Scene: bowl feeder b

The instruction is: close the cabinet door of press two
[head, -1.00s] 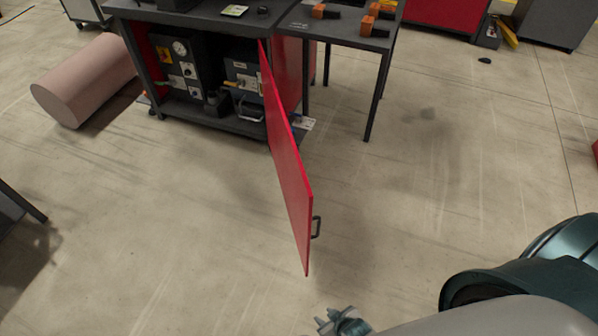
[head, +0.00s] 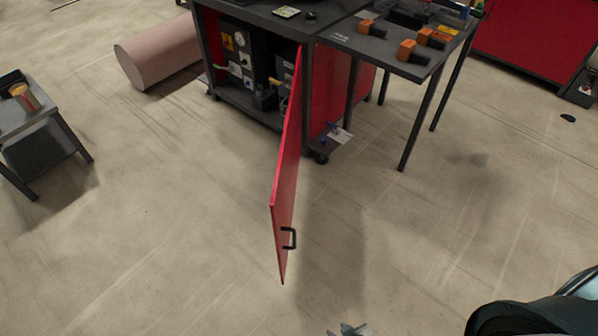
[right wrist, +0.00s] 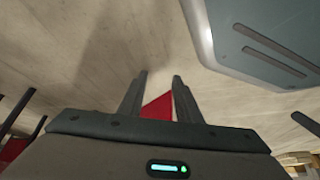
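The red cabinet door (head: 287,190) stands wide open, swung out from the dark cabinet (head: 245,106) into the room. Its black handle (head: 289,238) is near the free end, on the right-hand face. My right gripper (head: 350,329) is only partly in the head view, at the bottom edge, below and right of the door's free end and apart from it. In the right wrist view, its two fingers (right wrist: 159,77) are spread with nothing held; a red surface shows between them, farther off. My left gripper is not in view.
Black equipment with a gauge (head: 238,55) sits inside the cabinet. A dark side table (head: 385,45) with orange items adjoins it on the right. A pink cylinder (head: 160,52) lies behind left, and a small grey table (head: 35,115) stands left. Floor around the door is clear.

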